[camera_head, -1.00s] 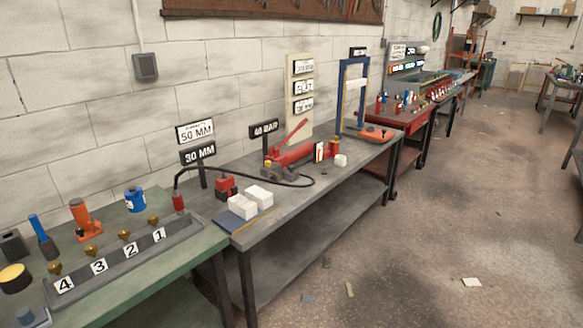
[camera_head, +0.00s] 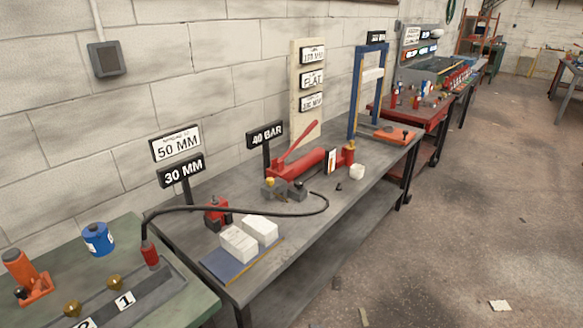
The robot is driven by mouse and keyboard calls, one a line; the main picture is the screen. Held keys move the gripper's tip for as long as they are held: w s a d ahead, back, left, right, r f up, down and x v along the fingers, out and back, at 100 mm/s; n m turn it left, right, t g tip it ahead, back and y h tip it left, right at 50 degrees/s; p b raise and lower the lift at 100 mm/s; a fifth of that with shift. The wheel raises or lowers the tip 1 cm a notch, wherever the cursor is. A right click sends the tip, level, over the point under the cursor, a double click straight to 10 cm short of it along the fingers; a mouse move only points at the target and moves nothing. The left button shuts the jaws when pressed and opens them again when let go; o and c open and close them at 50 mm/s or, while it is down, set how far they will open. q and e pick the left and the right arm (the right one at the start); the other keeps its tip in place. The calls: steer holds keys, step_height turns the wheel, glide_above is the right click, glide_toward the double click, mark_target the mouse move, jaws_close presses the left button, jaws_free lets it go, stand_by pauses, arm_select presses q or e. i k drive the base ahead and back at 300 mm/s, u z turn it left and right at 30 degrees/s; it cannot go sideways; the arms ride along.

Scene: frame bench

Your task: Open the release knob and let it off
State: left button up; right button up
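A red hand pump (camera_head: 300,166) with a raised red lever (camera_head: 298,141) lies on the grey bench. At its near left end are grey blocks (camera_head: 289,193), with a small yellow knob-like part (camera_head: 270,182) on one and a small dark part (camera_head: 299,184) on the other. I cannot tell which is the release knob, or whether it is open. A black hose (camera_head: 240,212) loops from this end to a red cylinder (camera_head: 150,255) at the left. A sign behind the pump reads 40 BAR (camera_head: 266,135). Neither of my grippers is in view.
White blocks (camera_head: 239,243) on a blue pad (camera_head: 217,267), a red jack-like item (camera_head: 217,214) and a white cup-like item (camera_head: 357,172) stand around the pump. A blue frame (camera_head: 354,95) stands beyond. A green bench (camera_head: 110,264) is at left. The floor at right is mostly clear.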

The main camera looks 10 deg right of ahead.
mark_target(299, 184)
steer(key=z, duration=0.45)
steer(key=i, duration=1.1)
steer(key=z, duration=0.45)
